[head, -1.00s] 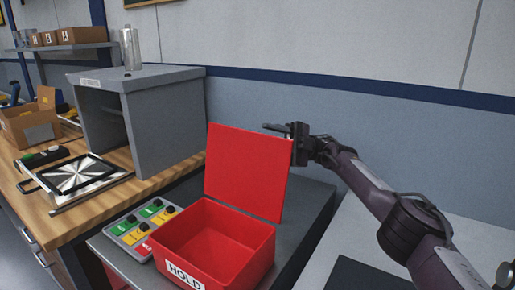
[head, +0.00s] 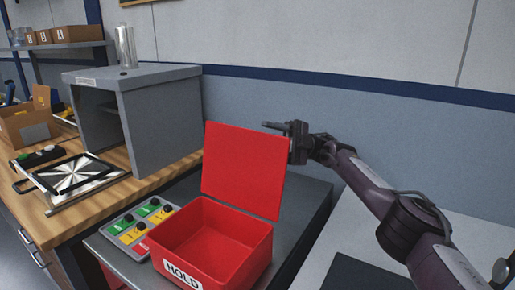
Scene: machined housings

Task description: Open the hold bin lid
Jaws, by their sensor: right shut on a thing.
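The red hold bin (head: 243,273) stands on a dark grey stand, with a white HOLD label on its front. Its red lid (head: 243,170) stands up, open, at the back edge of the bin, and the inside looks empty. My right gripper (head: 277,128) is at the lid's upper right corner, reaching in from the right. It is shut; its fingertips are partly behind the lid's edge, so the contact is hidden. My left gripper is out of view.
A black-framed plate (head: 75,177) and a cardboard box (head: 25,125) are further left.

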